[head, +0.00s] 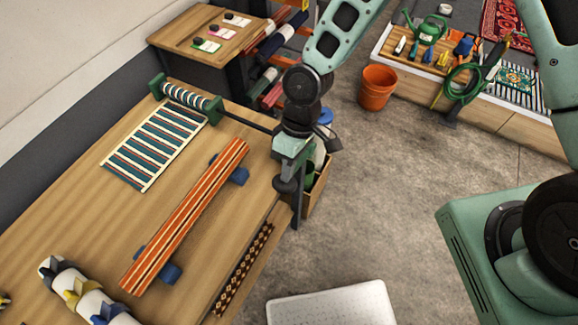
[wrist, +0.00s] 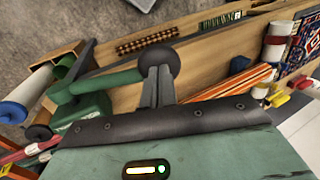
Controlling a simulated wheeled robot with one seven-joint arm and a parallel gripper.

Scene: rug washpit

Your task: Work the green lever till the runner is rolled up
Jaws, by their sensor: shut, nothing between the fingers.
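The teal, white and red striped runner (head: 155,145) lies partly flat on the bench. Its far end is wound on a roller (head: 187,96) between two green stands. A dark shaft (head: 248,122) runs from the roller toward my gripper (head: 296,214), which is past the bench's right edge. In the wrist view a green lever (wrist: 104,82) with a dark round knob (wrist: 158,61) lies across, beside my shut fingers (wrist: 158,75). The fingers overlap the knob in the picture; whether they touch it I cannot tell. The arm hides much of the lever in the head view.
Wrapped rolls (head: 82,292) lie at the near left. A crate (head: 318,190) stands by the bench edge. An orange pot (head: 377,88) and a low platform (head: 490,105) are farther back. Floor between is open.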

